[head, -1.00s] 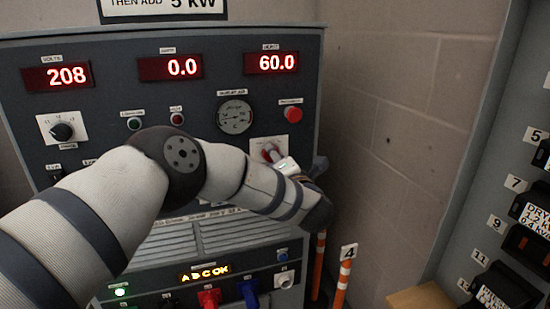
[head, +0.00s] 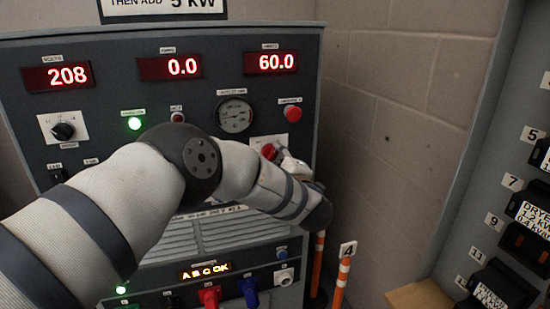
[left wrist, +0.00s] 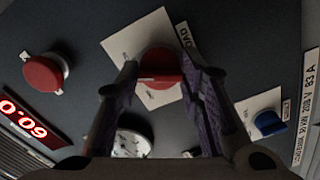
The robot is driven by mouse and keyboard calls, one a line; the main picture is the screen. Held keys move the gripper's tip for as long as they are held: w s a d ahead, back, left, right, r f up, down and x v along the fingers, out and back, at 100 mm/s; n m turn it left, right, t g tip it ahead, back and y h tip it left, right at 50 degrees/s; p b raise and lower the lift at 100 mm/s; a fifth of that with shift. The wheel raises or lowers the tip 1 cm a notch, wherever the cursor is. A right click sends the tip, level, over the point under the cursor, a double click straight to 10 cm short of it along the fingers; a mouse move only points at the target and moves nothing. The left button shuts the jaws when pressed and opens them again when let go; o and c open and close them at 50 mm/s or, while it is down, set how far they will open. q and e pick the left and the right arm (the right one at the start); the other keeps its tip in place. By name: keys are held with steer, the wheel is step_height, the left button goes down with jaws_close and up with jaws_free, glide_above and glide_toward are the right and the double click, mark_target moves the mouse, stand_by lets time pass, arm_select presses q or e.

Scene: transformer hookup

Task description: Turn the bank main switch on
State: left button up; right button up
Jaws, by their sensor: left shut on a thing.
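The red rotary switch (head: 269,151) sits on a white plate (left wrist: 120,45) at the right of the grey panel, below the red push button. The left wrist view shows its round red knob (left wrist: 160,66) with a raised bar across it. My left gripper (left wrist: 160,80) is shut on this red knob, one finger on each side. In the head view my forearm hides much of the gripper and plate. A green lamp (head: 134,123) on the panel is lit, and the lamp beside it (head: 177,117) is dark. My right gripper is not in view.
A red push button (head: 292,113) and a round gauge (head: 235,115) sit close above the switch. A blue knob (left wrist: 268,123) also shows nearby. Displays read 208, 0.0 and 60.0. Orange posts (head: 341,280), a block wall and a breaker rack (head: 490,190) lie to the right.

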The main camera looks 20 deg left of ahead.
arm_select(q)
steer(key=shift+m, duration=2)
steer(key=o, duration=1.2)
steer(key=shift+c, duration=0.2)
steer(key=v, duration=1.2)
